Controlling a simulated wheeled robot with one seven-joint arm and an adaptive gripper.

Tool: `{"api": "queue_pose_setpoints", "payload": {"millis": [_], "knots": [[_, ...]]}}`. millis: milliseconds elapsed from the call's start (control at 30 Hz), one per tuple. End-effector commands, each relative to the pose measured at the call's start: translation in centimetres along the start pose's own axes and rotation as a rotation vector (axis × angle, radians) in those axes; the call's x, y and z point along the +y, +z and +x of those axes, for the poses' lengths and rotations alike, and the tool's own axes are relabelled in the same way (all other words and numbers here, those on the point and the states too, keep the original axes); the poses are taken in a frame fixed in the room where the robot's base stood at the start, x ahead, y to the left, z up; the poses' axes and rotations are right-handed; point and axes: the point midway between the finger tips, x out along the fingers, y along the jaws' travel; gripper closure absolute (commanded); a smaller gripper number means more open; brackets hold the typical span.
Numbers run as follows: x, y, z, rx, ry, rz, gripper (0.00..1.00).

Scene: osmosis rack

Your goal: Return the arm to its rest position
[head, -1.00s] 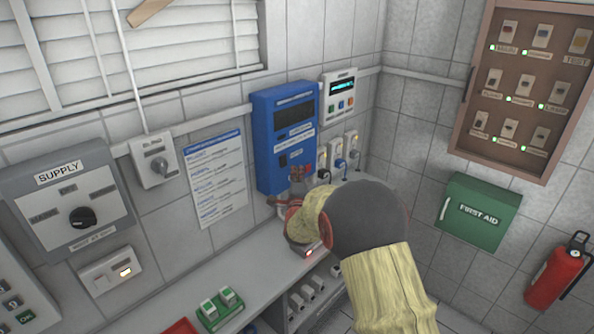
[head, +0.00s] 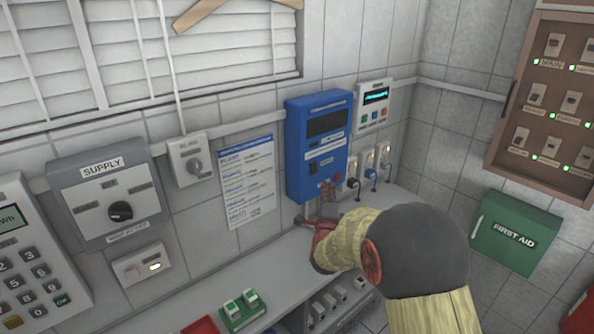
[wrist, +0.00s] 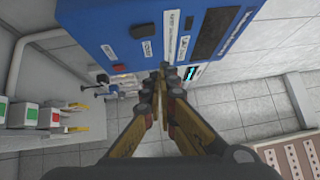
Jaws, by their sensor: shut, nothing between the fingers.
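My gripper (wrist: 164,72) is shut and empty in the wrist view, its fingertips together in front of the lower part of the blue wall unit. The blue unit also fills the top of the wrist view (wrist: 110,20). My arm reaches from the lower right over the counter. I cannot tell whether the fingertips touch the unit.
A supply panel (head: 107,200) is on the left wall. A first aid box (head: 515,234) and a brown switch cabinet (head: 545,110) hang on the right wall.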

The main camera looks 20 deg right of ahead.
Motion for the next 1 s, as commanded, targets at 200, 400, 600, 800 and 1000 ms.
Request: {"api": "queue_pose_setpoints", "payload": {"millis": [200,400,600,800,1000], "knots": [[0.3,0.0,0.0,-0.001,0.010,-0.048,1.00],[7.9,0.9,-1.7,-0.088,0.269,-0.325,1.00],[14.8,2.0,-8.5,-0.334,0.602,-0.676,1.00],[14.6,2.8,-18.2,-0.673,0.808,-0.996,1.00],[10.2,1.9,-30.0,-1.042,0.903,-1.284,1.00]]}}
